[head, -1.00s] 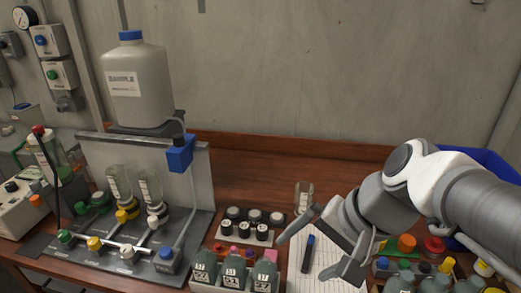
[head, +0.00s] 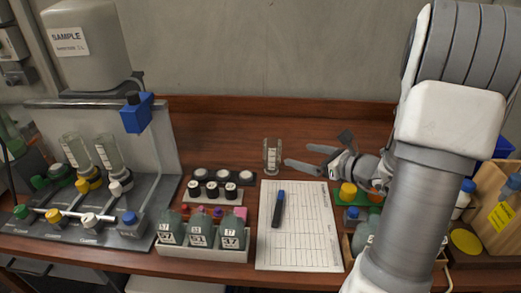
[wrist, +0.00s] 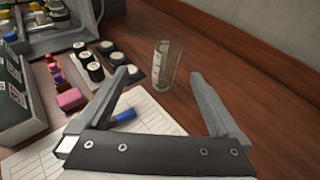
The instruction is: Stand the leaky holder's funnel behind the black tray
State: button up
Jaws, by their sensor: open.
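Two clear graduated funnels (head: 76,150) (head: 107,151) stand tilted on the manifold (head: 120,230) at left, by the yellow and white fittings. I cannot tell which holder leaks. A similar clear graduated vessel (head: 272,154) stands upright on the wood, right of the black tray (head: 251,178); it also shows in the wrist view (wrist: 165,62). The black tray holds white-topped round pieces. My gripper (head: 297,156) is open and empty, low over the table, right of the clear vessel. In the wrist view the vessel shows between the fingertips, beyond them; no contact is visible.
A white rack (head: 205,254) of labelled bottles stands in front of the black tray. A sheet (head: 300,235) with a blue-capped marker (head: 279,208) lies at centre. More bottles and a wooden box (head: 497,215) stand at right. The wood behind the black tray is clear.

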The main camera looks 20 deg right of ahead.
jog(key=d, duration=0.1)
jog(key=b, duration=0.1)
send_near(267, 143)
jog(key=shift+m+t+h, duration=0.3)
jog(key=shift+m, duration=0.1)
jog(key=x, duration=0.5)
jog(key=shift+a+f, duration=0.1)
jog(key=shift+f, duration=0.35)
jog(key=shift+a+x, duration=0.2)
jog(key=shift+x, duration=2.45)
jog(key=shift+r, duration=0.1)
jog(key=shift+c, duration=0.2)
jog(key=c, duration=1.4)
jog(key=shift+c, duration=0.2)
jog(key=shift+r, duration=0.1)
